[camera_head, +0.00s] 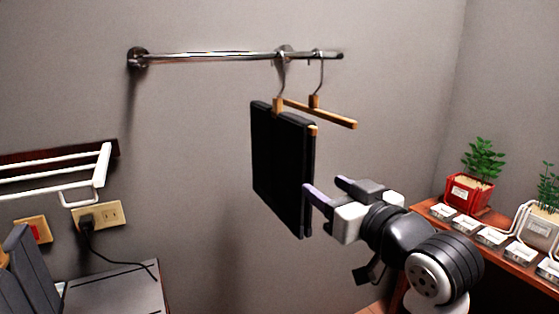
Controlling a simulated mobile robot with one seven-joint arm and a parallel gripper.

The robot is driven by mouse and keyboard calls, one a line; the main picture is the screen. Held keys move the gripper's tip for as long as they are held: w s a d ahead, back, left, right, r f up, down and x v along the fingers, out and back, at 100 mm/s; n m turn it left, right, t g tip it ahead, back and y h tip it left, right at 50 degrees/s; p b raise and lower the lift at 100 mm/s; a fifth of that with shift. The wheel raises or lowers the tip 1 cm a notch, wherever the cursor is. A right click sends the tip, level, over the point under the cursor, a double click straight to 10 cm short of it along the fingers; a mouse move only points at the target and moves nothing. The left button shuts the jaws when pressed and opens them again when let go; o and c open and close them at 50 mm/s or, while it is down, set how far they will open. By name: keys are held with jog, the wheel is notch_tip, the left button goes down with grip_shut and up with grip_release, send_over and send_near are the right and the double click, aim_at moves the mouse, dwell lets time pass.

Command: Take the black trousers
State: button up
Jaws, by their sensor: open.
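The black trousers (280,165) hang folded over a wooden hanger on a metal rail (220,56) fixed to the wall. My gripper (324,190) is open at the lower right side of the trousers. Its near fingertip overlaps the trousers' right edge in the picture; I cannot tell whether it touches them. The far finger is to the right of that edge. A second wooden hanger (335,114) hangs bare on the rail, to the right of the trousers.
A white rack (60,180) and wall sockets (100,214) are at the left. A red pot with a plant (468,190) and several small boxes stand on a wooden shelf (508,262) at the right. The wall below the trousers is clear.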

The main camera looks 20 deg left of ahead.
aim_at(302, 172)
jog(key=p+x, duration=0.2)
jog(key=x, duration=0.7)
jog(key=shift+s+p, duration=0.1)
jog(key=shift+p, duration=0.25)
grip_shut()
